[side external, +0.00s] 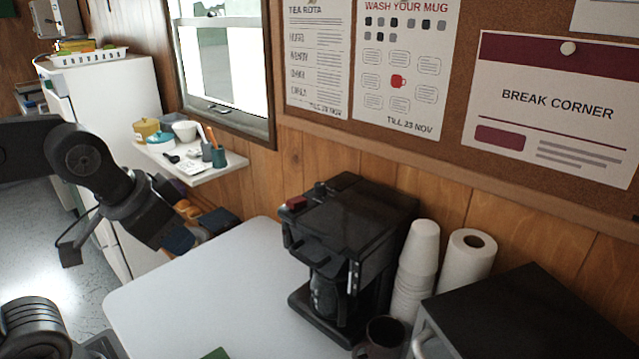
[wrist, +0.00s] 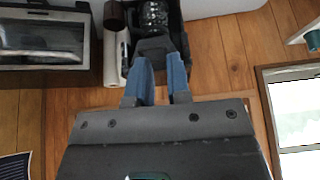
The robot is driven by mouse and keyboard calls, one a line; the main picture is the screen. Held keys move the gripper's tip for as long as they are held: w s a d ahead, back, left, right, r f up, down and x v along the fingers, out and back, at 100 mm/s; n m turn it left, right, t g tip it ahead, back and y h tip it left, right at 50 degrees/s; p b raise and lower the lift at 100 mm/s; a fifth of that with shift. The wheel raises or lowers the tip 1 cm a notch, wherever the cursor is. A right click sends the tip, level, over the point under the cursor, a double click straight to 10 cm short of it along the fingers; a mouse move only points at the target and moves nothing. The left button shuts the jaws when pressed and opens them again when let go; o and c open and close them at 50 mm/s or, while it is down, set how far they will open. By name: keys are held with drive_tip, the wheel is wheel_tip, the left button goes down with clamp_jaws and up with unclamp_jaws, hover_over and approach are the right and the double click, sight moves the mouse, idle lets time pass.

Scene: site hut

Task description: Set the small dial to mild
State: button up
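A black coffee maker (side external: 355,235) with a glass jug (side external: 325,296) stands on the white table. A small red part (side external: 295,203) and a small dark knob-like part (side external: 320,187) sit on its top; I cannot tell whether either is the small dial, and no "mild" mark is legible. My gripper (side external: 200,232) is in the air left of the coffee maker, apart from it. In the wrist view its two blue fingers (wrist: 162,78) stand apart with nothing held between them. The coffee maker (wrist: 155,46) appears beyond them, partly hidden.
Right of the coffee maker are stacked white cups (side external: 417,268), a paper roll (side external: 466,262), a dark mug (side external: 382,338) and a black-topped oven (side external: 520,315). The white table (side external: 190,290) is mostly clear at left. A laden wall shelf (side external: 215,170) is behind my gripper.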

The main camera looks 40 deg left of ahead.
drive_tip(key=o, duration=0.4)
drive_tip(key=shift+m+g, duration=0.6)
drive_tip(key=shift+m, duration=0.3)
drive_tip(key=w+r, duration=0.3)
drive_tip(key=w, duration=0.1)
drive_tip(key=w+r, duration=0.4)
drive_tip(key=shift+a, duration=0.15)
drive_tip(key=shift+o, duration=1.2)
drive_tip(key=w+r+m+g, duration=0.1)
drive_tip(key=w+r, duration=0.3)
drive_tip(key=w, duration=0.4)
drive_tip(key=shift+w+a+r+m, duration=0.2)
drive_tip(key=shift+w+r+m, duration=0.1)
drive_tip(key=shift+w+m, duration=0.15)
drive_tip(key=m+g, duration=0.3)
drive_tip(key=m, duration=0.2)
hover_over(320, 184)
wheel_tip(320, 184, down, 4)
drive_tip(key=shift+r, duration=0.15)
wheel_tip(320, 184, down, 14)
drive_tip(key=shift+r, duration=0.2)
drive_tip(key=c, duration=0.9)
